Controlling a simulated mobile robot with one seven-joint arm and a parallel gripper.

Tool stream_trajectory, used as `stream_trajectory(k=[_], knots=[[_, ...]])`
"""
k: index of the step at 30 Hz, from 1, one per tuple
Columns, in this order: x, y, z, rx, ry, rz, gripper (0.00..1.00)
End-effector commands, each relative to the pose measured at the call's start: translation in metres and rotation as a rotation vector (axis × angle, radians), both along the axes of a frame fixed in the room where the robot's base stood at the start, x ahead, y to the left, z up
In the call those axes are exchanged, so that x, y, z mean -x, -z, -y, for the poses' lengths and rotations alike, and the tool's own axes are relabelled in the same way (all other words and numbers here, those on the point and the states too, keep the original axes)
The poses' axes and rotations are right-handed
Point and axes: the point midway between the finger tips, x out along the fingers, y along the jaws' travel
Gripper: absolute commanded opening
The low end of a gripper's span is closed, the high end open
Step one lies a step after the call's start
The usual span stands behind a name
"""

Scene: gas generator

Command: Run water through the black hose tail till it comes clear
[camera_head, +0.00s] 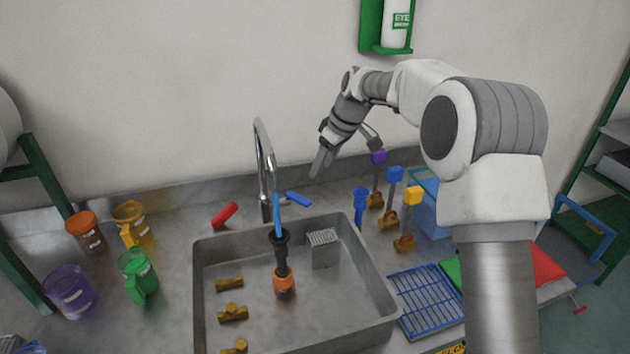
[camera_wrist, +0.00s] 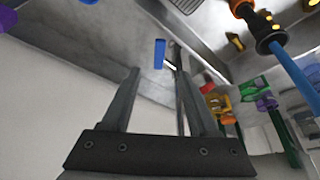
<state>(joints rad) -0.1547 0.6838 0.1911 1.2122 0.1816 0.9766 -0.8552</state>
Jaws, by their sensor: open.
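The black hose tail (camera_head: 281,256) stands upright in the sink (camera_head: 345,270), with an orange lower end (camera_head: 284,283). A blue column (camera_head: 277,213), which looks like running water, drops from the tap spout (camera_head: 262,165) into its black top; the wrist view shows this black top (camera_wrist: 265,36) and the blue column (camera_wrist: 293,75) too. Whether the outflow is clear cannot be told. A red tap lever (camera_head: 225,215) lies left of the spout and a blue lever (camera_head: 298,199) right of it. My gripper (camera_head: 322,163) is open and empty, above and behind the blue lever (camera_wrist: 160,53).
Brass fittings (camera_head: 232,313) and a grey slotted block (camera_head: 323,246) are in the sink. Coloured mugs (camera_head: 137,275) stand left. Colour-topped valves (camera_head: 394,195) and a blue rack (camera_head: 426,300) are right. The wall is close behind my gripper.

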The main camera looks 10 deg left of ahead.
Motion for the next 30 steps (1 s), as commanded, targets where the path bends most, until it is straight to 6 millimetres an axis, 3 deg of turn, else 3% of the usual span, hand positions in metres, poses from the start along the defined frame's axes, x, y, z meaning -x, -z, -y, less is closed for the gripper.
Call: stream_trajectory(k=[3, 7, 22, 26, 30], knots=[[0.004, -0.021, 0.008, 0.000, 0.002, 0.002, 0.60], [0.006, -0.033, 0.012, 0.000, 0.000, 0.001, 0.60], [0.010, -0.042, 0.016, 0.003, 0.007, 0.001, 0.60], [0.023, -0.058, 0.028, 0.015, 0.051, 0.007, 0.60], [0.054, -0.085, 0.053, 0.038, 0.144, 0.017, 0.60]])
